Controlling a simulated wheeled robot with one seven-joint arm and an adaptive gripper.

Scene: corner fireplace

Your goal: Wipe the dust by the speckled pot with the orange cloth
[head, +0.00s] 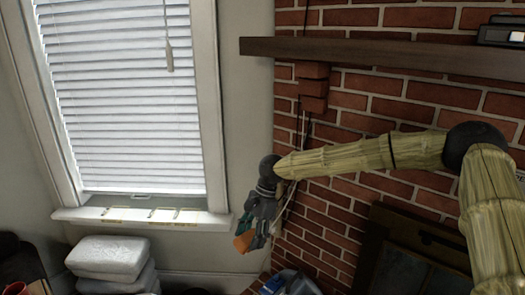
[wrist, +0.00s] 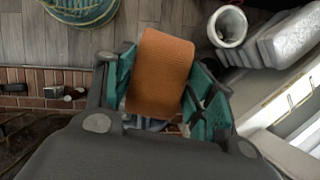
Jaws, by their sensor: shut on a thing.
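My gripper (head: 258,228) hangs in front of the brick wall, right of the window sill. It is shut on the orange cloth (head: 243,241). In the wrist view the cloth (wrist: 160,70) is a folded, ribbed orange pad between the teal fingers of my gripper (wrist: 165,88). The cloth is in the air, apart from any surface. A pale grey pot with an open round mouth (wrist: 230,27) shows at the upper right of the wrist view; I cannot tell whether it is the speckled pot. I can make out no dust in either view.
A white window sill (head: 90,214) bears small yellow-green marks or strips. Stacked grey cushions (head: 110,257) lie below it. A dark wooden mantel (head: 370,54) juts from the brick wall (head: 330,205). A round basket (wrist: 80,12) stands on the plank floor (wrist: 35,40).

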